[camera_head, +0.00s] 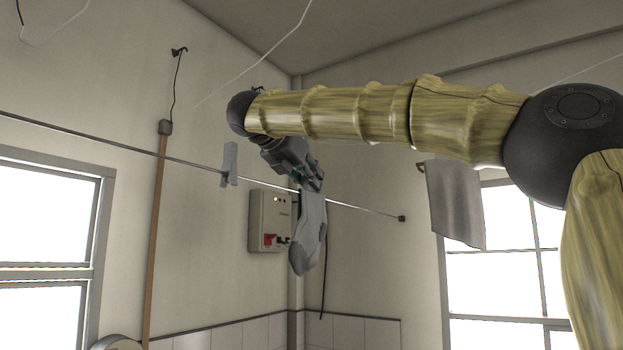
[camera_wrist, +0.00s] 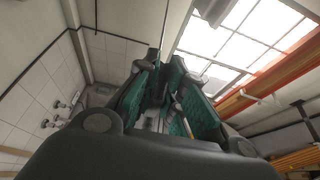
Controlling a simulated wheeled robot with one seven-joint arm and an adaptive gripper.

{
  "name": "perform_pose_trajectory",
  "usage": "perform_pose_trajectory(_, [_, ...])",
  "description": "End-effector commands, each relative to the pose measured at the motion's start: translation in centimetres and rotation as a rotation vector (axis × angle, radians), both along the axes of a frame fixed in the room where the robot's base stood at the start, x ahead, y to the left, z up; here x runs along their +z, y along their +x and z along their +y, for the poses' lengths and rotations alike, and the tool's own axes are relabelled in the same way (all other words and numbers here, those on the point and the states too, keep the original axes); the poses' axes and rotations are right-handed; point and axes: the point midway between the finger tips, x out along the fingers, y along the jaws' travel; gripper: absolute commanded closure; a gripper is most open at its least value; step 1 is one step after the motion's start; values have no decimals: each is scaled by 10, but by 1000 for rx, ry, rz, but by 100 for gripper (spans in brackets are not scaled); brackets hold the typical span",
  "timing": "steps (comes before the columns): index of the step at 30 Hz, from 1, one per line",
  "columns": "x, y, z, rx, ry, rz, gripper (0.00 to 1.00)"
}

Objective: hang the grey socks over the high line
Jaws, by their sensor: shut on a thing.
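Grey socks (camera_head: 308,232) hang down from my gripper (camera_head: 313,185) in the head view, toe end lowest. My gripper is shut on their upper end, right at the thin high line (camera_head: 365,209). The line runs from the left edge down to the right wall and passes behind or through the gripper and sock top. I cannot tell whether the socks lie over it. In the wrist view, the green-padded fingers of my gripper (camera_wrist: 170,100) show close up, with a little grey between them that I cannot make out clearly.
A small grey piece (camera_head: 229,164) hangs on the line to the left. A control box (camera_head: 269,221) with a red switch is on the wall behind the socks. A grey cloth (camera_head: 455,206) hangs by the right window. A wooden pole (camera_head: 154,240) stands at the left wall.

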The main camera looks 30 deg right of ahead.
Motion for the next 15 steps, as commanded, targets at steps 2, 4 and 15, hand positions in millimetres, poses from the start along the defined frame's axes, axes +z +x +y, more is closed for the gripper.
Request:
perform_pose_trajectory(2, [-1, 0, 0, 0, 0, 0, 100])
perform_pose_trajectory(4, [-2, 0, 0, 0, 0, 0, 100])
perform_pose_trajectory(15, [-5, 0, 0, 0, 0, 0, 100])
